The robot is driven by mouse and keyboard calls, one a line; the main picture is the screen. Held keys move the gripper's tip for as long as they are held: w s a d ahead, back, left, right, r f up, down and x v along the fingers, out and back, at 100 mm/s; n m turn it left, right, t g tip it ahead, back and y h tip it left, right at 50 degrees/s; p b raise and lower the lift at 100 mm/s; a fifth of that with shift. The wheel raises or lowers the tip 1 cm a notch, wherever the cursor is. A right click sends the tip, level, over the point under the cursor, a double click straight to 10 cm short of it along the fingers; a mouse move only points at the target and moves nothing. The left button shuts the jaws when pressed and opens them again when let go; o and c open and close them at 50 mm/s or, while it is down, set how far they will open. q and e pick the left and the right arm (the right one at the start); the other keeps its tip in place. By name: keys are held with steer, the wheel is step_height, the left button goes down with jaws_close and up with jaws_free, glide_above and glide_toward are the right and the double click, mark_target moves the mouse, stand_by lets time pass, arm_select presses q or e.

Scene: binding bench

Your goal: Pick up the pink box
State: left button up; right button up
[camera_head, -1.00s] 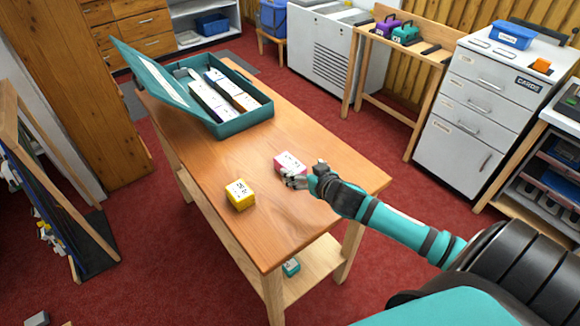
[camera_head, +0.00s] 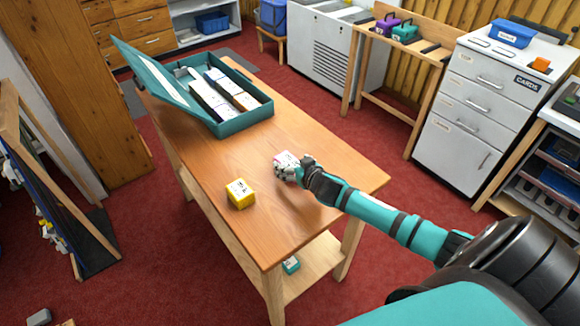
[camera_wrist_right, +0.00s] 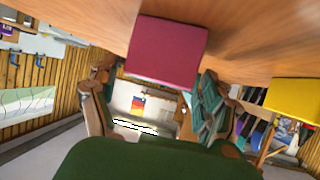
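The pink box (camera_head: 285,157) has a white, marked top and is at the right part of the wooden table (camera_head: 215,150). My right gripper (camera_head: 287,168) is at its near side and hides much of it. In the right wrist view the pink box (camera_wrist_right: 167,52) shows a plain side between the two fingertips (camera_wrist_right: 160,80), which look closed on it. A shadow on the table under the hand suggests the box is slightly raised. A yellow box (camera_head: 240,194) stands apart to the left; it also shows in the right wrist view (camera_wrist_right: 297,98). My left gripper is not in view.
An open teal case (camera_head: 245,122) with white boxes inside stands at the table's far end. A small teal box (camera_head: 291,265) lies on the lower shelf. A white drawer cabinet (camera_head: 470,110) stands at the right. The table between the case and the hand is clear.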

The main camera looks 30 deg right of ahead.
steer(key=c, duration=1.3)
